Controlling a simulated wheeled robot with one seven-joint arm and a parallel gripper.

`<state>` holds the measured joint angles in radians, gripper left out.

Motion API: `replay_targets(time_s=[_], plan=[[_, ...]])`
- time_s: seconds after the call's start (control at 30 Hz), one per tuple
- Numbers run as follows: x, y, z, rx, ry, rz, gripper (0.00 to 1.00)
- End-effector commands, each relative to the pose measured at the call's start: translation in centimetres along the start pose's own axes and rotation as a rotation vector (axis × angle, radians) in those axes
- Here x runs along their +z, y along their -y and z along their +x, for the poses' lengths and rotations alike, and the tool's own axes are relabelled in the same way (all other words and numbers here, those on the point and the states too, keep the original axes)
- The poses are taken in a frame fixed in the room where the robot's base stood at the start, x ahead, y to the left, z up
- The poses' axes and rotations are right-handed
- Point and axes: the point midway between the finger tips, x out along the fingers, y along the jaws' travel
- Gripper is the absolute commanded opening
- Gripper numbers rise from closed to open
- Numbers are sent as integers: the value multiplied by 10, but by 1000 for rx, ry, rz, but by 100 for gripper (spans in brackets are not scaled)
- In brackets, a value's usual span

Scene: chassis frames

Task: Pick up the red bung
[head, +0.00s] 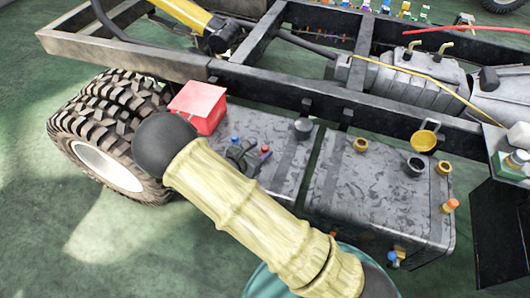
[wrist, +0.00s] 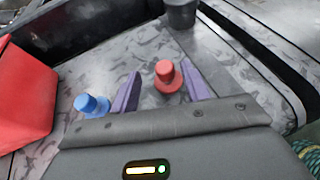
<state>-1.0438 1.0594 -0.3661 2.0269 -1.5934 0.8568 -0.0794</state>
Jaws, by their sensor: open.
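The red bung (wrist: 167,76) stands upright on the grey mottled top of a tank (wrist: 130,50) in the wrist view. It appears between the two purple fingers of my gripper (wrist: 161,72), which are open and spread to either side of it. I cannot tell whether the fingertips reach down to its height, and no contact shows. In the head view the red bung (head: 265,149) is small, just right of my dark gripper (head: 246,156). A blue bung (wrist: 92,104) stands to the left, outside the left finger; it also shows in the head view (head: 235,141).
A red box (head: 198,104) stands left of the bungs, close to my gripper. A dark cylindrical cap (wrist: 180,13) stands beyond the red bung. A second tank (head: 345,195) with several caps and a yellow funnel (head: 424,139) lies right. Frame rails run behind; a wheel (head: 108,150) is left.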

Motion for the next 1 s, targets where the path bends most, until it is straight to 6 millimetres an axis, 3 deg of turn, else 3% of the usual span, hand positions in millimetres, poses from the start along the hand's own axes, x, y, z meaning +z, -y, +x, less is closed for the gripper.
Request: replay_targets(time_s=[0.33,0.9,1.0], plan=[[-4,7,46,-2,1,0,47],[-4,6,47,0,0,0,47],[-4,6,47,0,0,0,27]])
